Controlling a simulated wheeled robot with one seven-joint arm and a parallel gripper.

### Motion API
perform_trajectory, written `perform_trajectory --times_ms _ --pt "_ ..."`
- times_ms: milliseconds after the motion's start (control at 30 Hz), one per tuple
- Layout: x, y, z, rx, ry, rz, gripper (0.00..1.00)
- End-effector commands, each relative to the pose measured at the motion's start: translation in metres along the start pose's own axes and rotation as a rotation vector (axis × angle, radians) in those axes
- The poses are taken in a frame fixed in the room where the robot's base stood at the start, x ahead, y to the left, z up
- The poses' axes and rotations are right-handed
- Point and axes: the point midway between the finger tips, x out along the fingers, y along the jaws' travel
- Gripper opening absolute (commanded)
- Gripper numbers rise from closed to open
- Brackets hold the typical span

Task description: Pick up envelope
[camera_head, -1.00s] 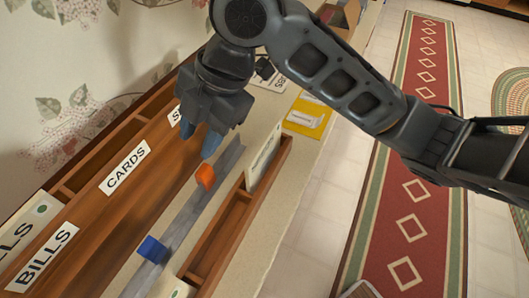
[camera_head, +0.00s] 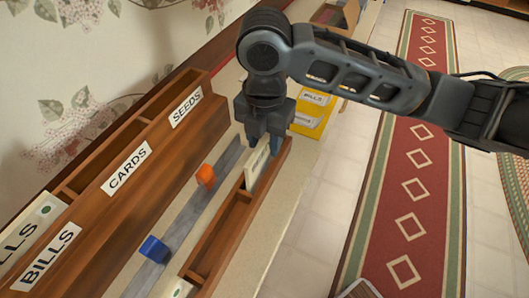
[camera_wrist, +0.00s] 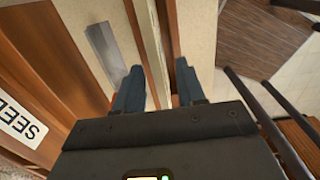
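A cream envelope (camera_head: 257,163) stands upright in the far end of a long narrow wooden tray (camera_head: 212,240). My gripper (camera_head: 263,150) is over that end of the tray, with its fingers pointing down on either side of the envelope. In the wrist view the gripper (camera_wrist: 158,88) is open, and the envelope's thin edge (camera_wrist: 150,50) runs between the two blue fingertips. A gap shows between each finger and the envelope. The lower part of the envelope is hidden inside the tray.
A wooden sorter with labels CARDS (camera_head: 127,167), BILLS (camera_head: 45,256) and SEEDS (camera_head: 186,107) stands to the left. A yellow holder (camera_head: 312,112) lies beyond my gripper.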

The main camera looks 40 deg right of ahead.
Motion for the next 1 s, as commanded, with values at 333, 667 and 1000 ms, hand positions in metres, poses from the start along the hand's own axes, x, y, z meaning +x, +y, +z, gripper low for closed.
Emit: perform_trajectory --times_ms 333,667,1000 --pt "0.0112 0.0001 -0.0001 -0.001 -0.001 0.001 0.39" --pt "0.0109 0.0001 -0.0002 -0.001 -0.001 0.001 0.1" --pt "0.0108 0.0002 -0.0002 -0.001 -0.001 0.001 0.0"
